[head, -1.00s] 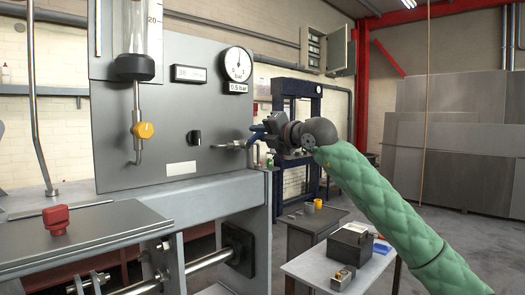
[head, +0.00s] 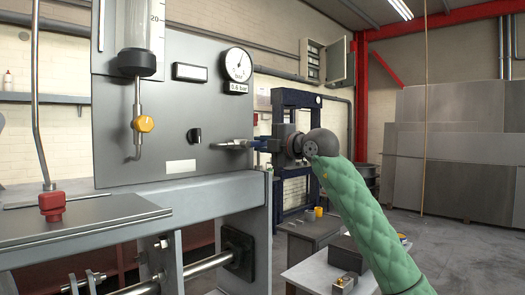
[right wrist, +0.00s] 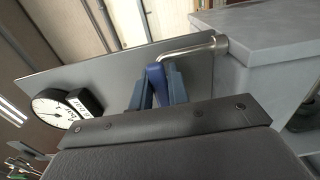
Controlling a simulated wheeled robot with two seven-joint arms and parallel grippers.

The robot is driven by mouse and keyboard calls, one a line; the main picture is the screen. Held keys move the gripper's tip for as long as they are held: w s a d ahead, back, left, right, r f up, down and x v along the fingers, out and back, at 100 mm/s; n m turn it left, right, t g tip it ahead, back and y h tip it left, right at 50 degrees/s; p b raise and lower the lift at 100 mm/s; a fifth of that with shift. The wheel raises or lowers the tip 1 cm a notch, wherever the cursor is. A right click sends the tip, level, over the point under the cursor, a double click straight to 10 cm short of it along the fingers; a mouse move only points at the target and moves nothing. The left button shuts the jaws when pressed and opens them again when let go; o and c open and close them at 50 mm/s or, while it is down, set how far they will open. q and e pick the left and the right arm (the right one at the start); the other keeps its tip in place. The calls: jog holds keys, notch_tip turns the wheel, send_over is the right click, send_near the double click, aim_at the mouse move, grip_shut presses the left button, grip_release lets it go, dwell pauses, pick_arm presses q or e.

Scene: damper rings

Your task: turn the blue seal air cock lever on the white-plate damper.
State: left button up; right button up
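The blue air cock lever (right wrist: 155,84) sits between the two fingers of my right gripper in the right wrist view, and both fingers appear to touch it. A bent metal pipe (right wrist: 187,48) runs from beside it to a grey block. In the head view my right gripper (head: 263,145) is at the right edge of the grey panel (head: 165,115), at the end of the metal cock fitting (head: 232,145). The fingers hide the lever there. A small white plate (head: 181,167) is on the panel, left of the fitting. My left gripper is out of view.
A pressure gauge (head: 238,64) reading 0.6 bar is above the fitting; it also shows in the right wrist view (right wrist: 52,112). The bench (head: 225,190) is below.

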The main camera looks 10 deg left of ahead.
jog(key=o, duration=0.4)
jog(key=shift+w+d, duration=0.1)
jog(key=shift+o, duration=0.2)
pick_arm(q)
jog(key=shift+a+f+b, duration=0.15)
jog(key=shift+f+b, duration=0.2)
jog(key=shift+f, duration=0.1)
pick_arm(e)
jog(key=shift+v, duration=1.05)
jog(key=shift+s+d, duration=0.25)
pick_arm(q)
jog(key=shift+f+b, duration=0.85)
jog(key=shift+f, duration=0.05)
pick_arm(e)
jog(key=v, duration=0.5)
jog(key=shift+s+d, duration=0.1)
jog(key=shift+n, duration=0.3)
